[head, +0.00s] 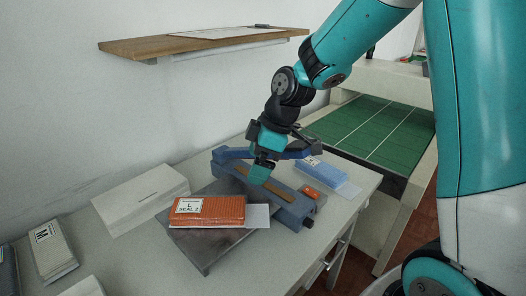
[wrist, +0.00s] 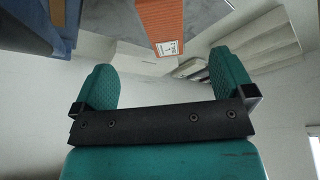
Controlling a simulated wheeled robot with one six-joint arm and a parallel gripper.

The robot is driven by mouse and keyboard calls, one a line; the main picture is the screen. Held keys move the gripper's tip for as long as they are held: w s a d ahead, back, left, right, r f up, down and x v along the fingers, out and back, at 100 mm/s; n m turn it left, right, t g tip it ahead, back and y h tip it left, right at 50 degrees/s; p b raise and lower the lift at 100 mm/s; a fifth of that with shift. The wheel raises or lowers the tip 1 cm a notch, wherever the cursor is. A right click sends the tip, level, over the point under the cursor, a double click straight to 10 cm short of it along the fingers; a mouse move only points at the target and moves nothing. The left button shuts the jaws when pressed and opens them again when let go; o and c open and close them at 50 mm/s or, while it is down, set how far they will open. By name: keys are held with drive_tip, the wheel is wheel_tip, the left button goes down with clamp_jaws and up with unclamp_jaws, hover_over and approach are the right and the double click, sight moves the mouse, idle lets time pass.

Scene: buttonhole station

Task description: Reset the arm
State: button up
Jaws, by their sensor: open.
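My gripper (head: 262,168) hangs in front of or above the blue sealing device (head: 285,205) in the head view; I cannot tell whether it touches it. In the wrist view, my gripper's (wrist: 163,80) two teal fingers stand wide apart with nothing between them. My teal arm reaches in from the upper right, bent at the wrist. An orange packet (head: 208,211) with a white label lies on the dark grey plate (head: 205,255) left of my gripper. The packet also shows in the wrist view (wrist: 152,20), beyond the fingers.
A white box (head: 140,195) stands by the wall, and a grey labelled packet (head: 52,250) lies at the left. Light blue packets (head: 335,178) and a small orange item (head: 315,193) lie at right. A wooden shelf (head: 180,43) hangs above. A green mat (head: 375,128) lies beyond.

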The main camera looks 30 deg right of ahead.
drive_tip(key=shift+v, duration=1.45)
drive_tip(key=s+a+r+m, duration=0.1)
drive_tip(key=s+a+m, duration=0.1)
drive_tip(key=s, duration=0.5)
drive_tip(key=s+a+r+m+g, duration=0.1)
drive_tip(key=s+a+r, duration=0.1)
drive_tip(key=s+a, duration=0.3)
drive_tip(key=s+a+r+m+g, duration=0.1)
drive_tip(key=s+a+m, duration=0.1)
drive_tip(key=s, duration=0.7)
drive_tip(key=shift+s+a+r+m, duration=0.2)
drive_tip(key=shift+s+a+m, duration=0.15)
drive_tip(key=shift+a, duration=0.35)
